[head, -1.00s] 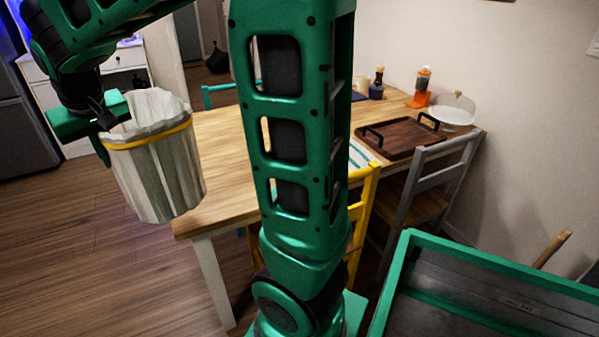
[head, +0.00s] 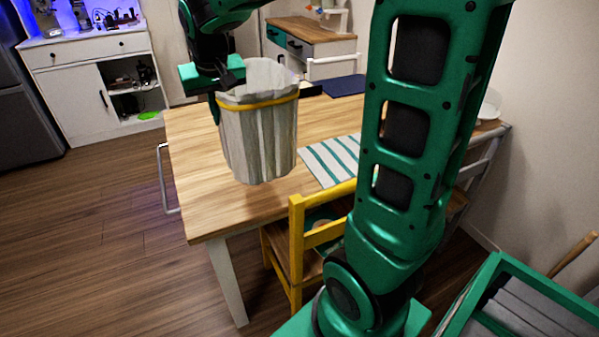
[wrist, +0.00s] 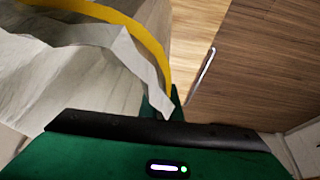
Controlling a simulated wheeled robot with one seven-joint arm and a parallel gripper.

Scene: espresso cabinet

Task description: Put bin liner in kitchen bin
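The bin liner (head: 258,135) is a whitish, crinkled open bag with a yellow band near its rim. It hangs upright from my gripper (head: 216,90), over the near left part of the dining table in the head view. My gripper is shut on the left side of its rim. In the wrist view the liner (wrist: 75,75) fills the upper left, with its yellow band and a loose flap above the gripper body. The fingertips are mostly hidden by the liner. I cannot make out a kitchen bin in either current view.
A wooden dining table (head: 200,215) lies below the liner, with a striped mat (head: 330,160) on it. A yellow chair (head: 297,240) stands at its near side and a grey chair (head: 162,180) at its left. A white cabinet (head: 75,105) stands behind. The floor at left is clear.

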